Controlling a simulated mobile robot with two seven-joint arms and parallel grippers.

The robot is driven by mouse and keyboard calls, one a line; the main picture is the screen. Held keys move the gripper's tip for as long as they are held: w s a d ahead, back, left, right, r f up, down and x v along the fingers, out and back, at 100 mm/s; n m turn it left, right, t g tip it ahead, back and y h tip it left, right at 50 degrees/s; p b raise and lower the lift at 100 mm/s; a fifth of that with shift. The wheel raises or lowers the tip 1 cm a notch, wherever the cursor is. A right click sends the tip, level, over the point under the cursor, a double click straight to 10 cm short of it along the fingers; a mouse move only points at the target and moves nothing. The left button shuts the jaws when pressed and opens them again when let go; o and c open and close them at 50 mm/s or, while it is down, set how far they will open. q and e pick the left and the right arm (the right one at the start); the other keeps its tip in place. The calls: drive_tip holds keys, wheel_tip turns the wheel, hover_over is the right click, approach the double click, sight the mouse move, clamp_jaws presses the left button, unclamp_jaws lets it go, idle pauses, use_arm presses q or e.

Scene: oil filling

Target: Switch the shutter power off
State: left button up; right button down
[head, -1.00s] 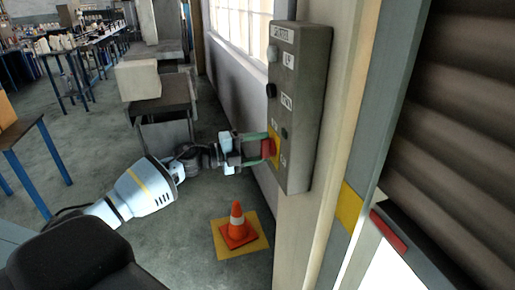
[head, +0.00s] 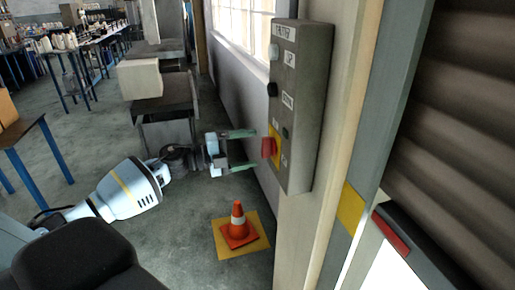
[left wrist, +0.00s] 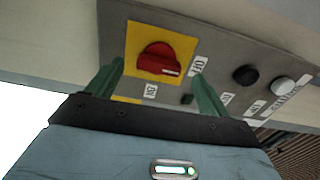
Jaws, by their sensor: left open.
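The shutter control box (head: 308,110) is a grey panel on the post beside the window wall. Near its bottom is a red rotary power switch (head: 268,147) on a yellow plate. The left wrist view shows the red knob (left wrist: 158,60) on its yellow plate, with small white labels beside and below it. My left gripper (head: 256,150) is open, its green fingers pointing at the switch and apart from it. In the left wrist view its fingertips (left wrist: 160,85) sit either side of and below the knob. My right gripper is not in view.
A black button (head: 272,90) and a white button (head: 273,53) are higher on the box. An orange cone (head: 238,226) stands on a yellow floor square below. The rolling shutter (head: 460,130) is at right. Grey cabinets (head: 165,105) stand behind my left arm.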

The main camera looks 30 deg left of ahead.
use_arm(q)
drive_tip(key=shift+v, duration=2.1)
drive_tip(key=s+d+f+n+t+y, duration=0.1)
drive_tip(key=s+d+f+n+y, duration=0.15)
drive_tip(key=f+n, duration=0.4)
drive_tip(key=s+d+f+n+y, duration=0.2)
drive_tip(key=s+d+f+n, duration=0.15)
drive_tip(key=f, duration=0.55)
drive_tip(key=s+d+f+n+t+y, duration=0.1)
drive_tip(key=s+d+f+n+y, duration=0.2)
drive_tip(key=f, duration=0.4)
drive_tip(key=s+d+f+n+g+y, duration=0.1)
drive_tip(key=s+d+f+n+g, duration=0.2)
drive_tip(key=s, duration=0.8)
drive_tip(key=s+d+f+n+g+y, duration=0.1)
drive_tip(key=s+d+f+n+g, duration=0.2)
drive_tip(key=s+d+f+n, duration=0.4)
drive_tip(key=s+d+f, duration=0.1)
drive_tip(key=s+f, duration=0.3)
drive_tip(key=f, duration=0.1)
drive_tip(key=shift+f+n+g, duration=0.3)
drive_tip(key=shift+n, duration=0.1)
drive_tip(key=shift+s, duration=0.2)
